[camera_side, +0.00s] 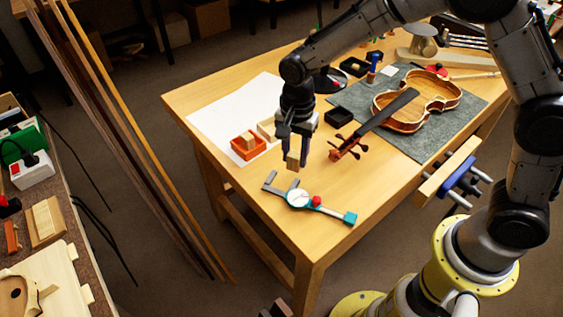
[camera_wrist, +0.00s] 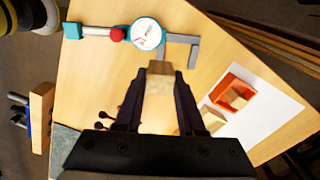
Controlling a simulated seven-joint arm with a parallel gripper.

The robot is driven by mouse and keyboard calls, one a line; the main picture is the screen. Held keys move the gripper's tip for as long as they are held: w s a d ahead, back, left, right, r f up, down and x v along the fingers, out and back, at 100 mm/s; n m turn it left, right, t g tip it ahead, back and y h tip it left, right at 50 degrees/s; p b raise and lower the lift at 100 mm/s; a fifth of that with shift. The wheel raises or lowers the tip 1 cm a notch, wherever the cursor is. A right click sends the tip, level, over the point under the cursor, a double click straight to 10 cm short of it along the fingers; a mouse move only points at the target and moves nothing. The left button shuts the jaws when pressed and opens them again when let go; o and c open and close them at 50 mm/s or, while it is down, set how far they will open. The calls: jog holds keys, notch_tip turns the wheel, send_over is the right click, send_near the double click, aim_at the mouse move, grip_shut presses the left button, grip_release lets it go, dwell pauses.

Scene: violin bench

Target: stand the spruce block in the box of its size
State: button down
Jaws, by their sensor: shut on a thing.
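My gripper (camera_side: 292,150) is shut on a pale spruce block (camera_side: 292,161) and holds it over the table, above and behind the dial caliper. In the wrist view the block (camera_wrist: 160,76) sits between the two dark fingertips (camera_wrist: 161,86). An orange box (camera_side: 248,153) stands on the white sheet, left of my gripper, with a pale wooden block (camera_side: 249,141) inside it. It also shows in the wrist view (camera_wrist: 229,80). Beside it is a pale wooden piece (camera_side: 267,129), partly behind my gripper; I cannot tell whether it is a box or a block.
The dial caliper (camera_side: 299,198) lies near the front edge. A small black box (camera_side: 338,117) and a violin (camera_side: 417,101) with its scroll toward my gripper are to the right. The white sheet (camera_side: 222,122) has free room at the left.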

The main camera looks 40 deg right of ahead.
jog(key=s+d+r, duration=0.3)
jog(key=s+r, duration=0.1)
jog(key=s, duration=0.4)
notch_tip(320, 180, up, 3)
jog(key=w+m, duration=0.2)
jog(key=m, duration=1.3)
send_over(273, 131)
jog(key=f, duration=1.1)
jog(key=shift+s+d, duration=0.1)
jog(key=shift+s, duration=0.1)
jog(key=shift+w+f, duration=0.2)
jog(key=shift+f, duration=1.55)
